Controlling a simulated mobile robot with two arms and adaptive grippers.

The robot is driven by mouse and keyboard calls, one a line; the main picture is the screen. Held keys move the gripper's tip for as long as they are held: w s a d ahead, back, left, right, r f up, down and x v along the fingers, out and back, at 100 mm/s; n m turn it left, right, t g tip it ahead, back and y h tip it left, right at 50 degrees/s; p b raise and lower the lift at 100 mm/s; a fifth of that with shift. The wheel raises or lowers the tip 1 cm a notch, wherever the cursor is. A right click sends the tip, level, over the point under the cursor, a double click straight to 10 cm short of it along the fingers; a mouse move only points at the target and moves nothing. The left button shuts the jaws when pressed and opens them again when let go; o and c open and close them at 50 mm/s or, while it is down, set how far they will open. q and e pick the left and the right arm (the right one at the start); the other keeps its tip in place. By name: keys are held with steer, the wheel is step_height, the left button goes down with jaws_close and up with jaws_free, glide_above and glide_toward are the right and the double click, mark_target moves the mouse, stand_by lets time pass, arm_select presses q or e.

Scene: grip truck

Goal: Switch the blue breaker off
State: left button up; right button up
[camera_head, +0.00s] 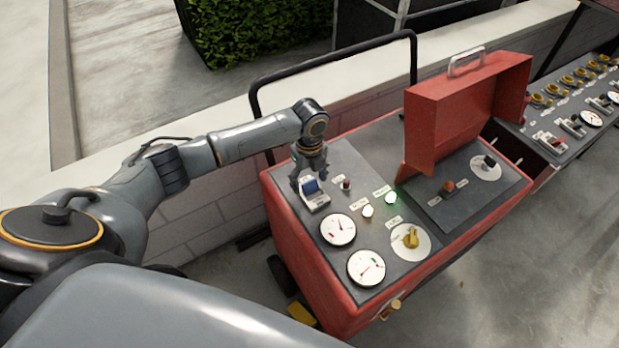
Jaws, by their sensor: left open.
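The blue breaker (311,186) is a small blue lever in a pale housing on the dark top panel of a red machine (318,262). It is near the panel's left side. My left gripper (308,181) points down right at the breaker and partly covers it. The fingers are open. I cannot tell whether they touch the lever, nor clearly which way it is set. My right gripper is not in view.
A raised red lid (437,125) stands right of the breaker. A black rail (330,62) runs behind.

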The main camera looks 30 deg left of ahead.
mark_target(312, 191)
arm_select(q)
steer(key=c, duration=1.2)
steer(key=shift+o, duration=0.2)
steer(key=shift+s+d+r+y+p, duration=0.1)
steer(key=shift+d+r+y+p, duration=0.15)
steer(key=shift+p, duration=0.35)
steer(key=y+p, duration=0.1)
steer(key=d+t+y+p, duration=0.1)
steer(key=p, duration=0.1)
steer(key=s+t+y+p, duration=0.1)
steer(key=p, duration=0.1)
steer(key=shift+d+r, duration=0.15)
steer(key=shift+d, duration=0.1)
steer(key=shift+s+d+t+y+p, duration=0.1)
steer(key=shift+d+t+y+p, duration=0.1)
steer(key=shift+t+y+p, duration=0.2)
steer(key=shift+s+d+f+t+y+p, duration=0.15)
steer(key=shift+d+f+t+y+p, duration=0.15)
steer(key=shift+y, duration=0.3)
steer(key=shift+s+d+f+t+y+p, duration=0.1)
steer(key=shift+s+d+t+y+p, duration=0.1)
steer(key=shift+y+p, duration=0.25)
steer(key=shift+s+d+f+t+y, duration=0.1)
steer(key=shift+d+f+t+y, duration=0.25)
steer(key=shift+y, duration=0.35)
steer(key=shift+s+d+f+t+y+b, duration=0.2)
steer(key=shift+t+y+b, duration=0.25)
steer(key=shift+y, duration=0.45)
steer(key=o, duration=1.2)
steer(key=shift+c, duration=0.2)
